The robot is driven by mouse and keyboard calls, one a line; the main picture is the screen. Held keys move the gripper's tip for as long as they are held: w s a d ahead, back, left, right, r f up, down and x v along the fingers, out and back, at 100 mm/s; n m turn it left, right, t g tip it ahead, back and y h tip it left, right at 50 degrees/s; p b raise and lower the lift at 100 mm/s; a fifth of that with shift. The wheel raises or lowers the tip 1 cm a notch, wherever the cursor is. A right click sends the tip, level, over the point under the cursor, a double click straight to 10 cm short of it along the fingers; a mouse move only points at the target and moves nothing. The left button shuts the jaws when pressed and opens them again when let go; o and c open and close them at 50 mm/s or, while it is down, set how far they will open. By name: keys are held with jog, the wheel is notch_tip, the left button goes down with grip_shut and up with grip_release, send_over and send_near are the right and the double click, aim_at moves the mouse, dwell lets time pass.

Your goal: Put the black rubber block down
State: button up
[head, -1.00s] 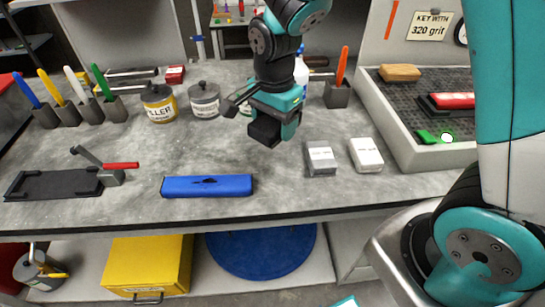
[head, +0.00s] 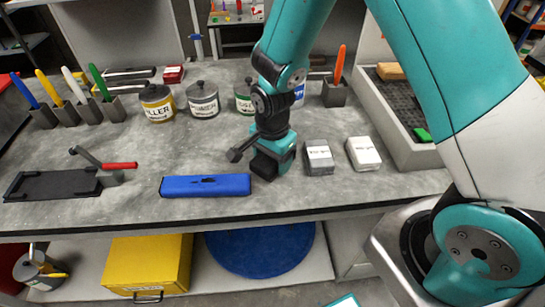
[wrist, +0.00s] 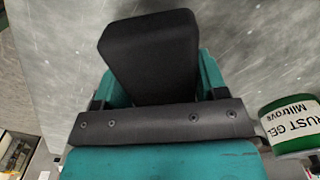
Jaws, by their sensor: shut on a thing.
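The black rubber block (head: 265,165) is in my gripper (head: 273,158), low over the grey worktop (head: 215,150), between the blue block (head: 206,185) and a grey block (head: 319,158). In the wrist view the black block (wrist: 151,55) sticks out between the teal fingers, which are shut on it. Whether its underside touches the worktop cannot be told from these views.
A white block (head: 363,153) lies right of the grey one. Several tins, such as the filler tin (head: 158,103), stand at the back. A black clamp board (head: 52,185) lies at left.

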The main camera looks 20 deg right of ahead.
jog(key=shift+s+f+b, duration=0.2)
jog(key=shift+f+b, duration=0.2)
jog(key=shift+f, duration=0.25)
jog(key=o, duration=1)
jog(key=shift+f, duration=0.15)
jog(key=shift+c, duration=0.2)
notch_tip(320, 180, up, 13)
jog(key=s+a+r+n+y, duration=0.2)
jog(key=s+r+n, duration=0.4)
jog(key=s+n, duration=0.3)
jog(key=s+a+r+n+y, duration=0.2)
jog(key=s+r+n, duration=0.4)
jog(key=s+n, duration=0.3)
jog(key=shift+a+n, duration=0.2)
jog(key=shift+n, duration=0.7)
